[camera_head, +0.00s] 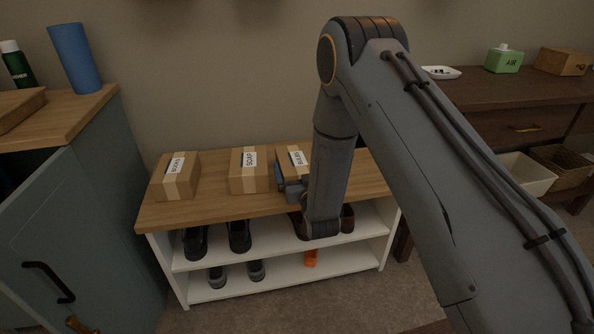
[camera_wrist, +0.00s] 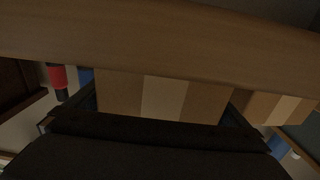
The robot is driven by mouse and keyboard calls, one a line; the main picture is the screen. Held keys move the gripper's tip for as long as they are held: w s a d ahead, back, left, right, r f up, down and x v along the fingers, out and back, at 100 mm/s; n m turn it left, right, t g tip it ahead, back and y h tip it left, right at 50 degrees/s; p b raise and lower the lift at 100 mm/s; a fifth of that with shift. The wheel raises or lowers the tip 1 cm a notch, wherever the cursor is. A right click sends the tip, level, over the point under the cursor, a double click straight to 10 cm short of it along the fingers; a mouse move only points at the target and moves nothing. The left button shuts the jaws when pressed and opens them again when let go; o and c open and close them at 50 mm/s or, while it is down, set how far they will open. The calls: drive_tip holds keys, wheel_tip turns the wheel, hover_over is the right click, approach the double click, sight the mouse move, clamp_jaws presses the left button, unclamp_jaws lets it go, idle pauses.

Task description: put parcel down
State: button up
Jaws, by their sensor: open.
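A cardboard parcel (camera_head: 293,156) with a white label and pale tape rests on the wooden top (camera_head: 222,209) of a white shoe rack, the rightmost of three parcels there. My gripper (camera_head: 281,181) is open at that parcel's front, low near the wooden top; my arm hides part of both. In the wrist view the taped parcel (camera_wrist: 163,97) lies between the spread jaws, against the wooden top (camera_wrist: 170,42). Whether the jaws touch it cannot be told. The middle parcel (camera_head: 249,170), labelled SOAP, stands just left of my gripper. Another labelled parcel (camera_head: 176,176) stands farther left.
Shoes (camera_head: 239,236) stand on the rack's shelves. A grey-blue cabinet (camera_head: 75,220) is close on the left, with a blue cylinder (camera_head: 75,58) on it. A dark wooden table (camera_head: 500,95) stands at the right. The wooden top's front left strip is clear.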

drive_tip(key=shift+x, duration=0.95)
drive_tip(key=c, duration=1.1)
